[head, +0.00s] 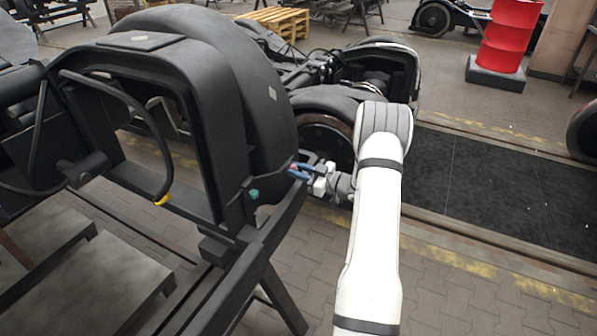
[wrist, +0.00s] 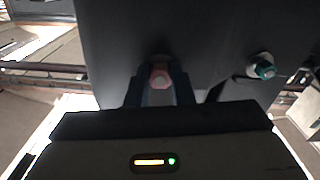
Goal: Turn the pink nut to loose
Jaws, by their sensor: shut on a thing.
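The pink nut (wrist: 160,77) sits on the dark face of the bogie frame (wrist: 215,35), in the middle of the wrist view. My gripper (wrist: 159,88) is shut on it, with one blue finger on each side of the nut. In the head view my gripper (head: 301,171) reaches in from the right to the edge of the black frame (head: 204,120). The nut is a small pink spot there, mostly hidden by the fingers. The nut's turn angle cannot be told.
A teal nut (wrist: 263,68) sits right of the pink one in the wrist view, and left and below it in the head view (head: 253,194). A black hose (head: 135,112) hangs at the left. A red drum (head: 507,38) stands far back right.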

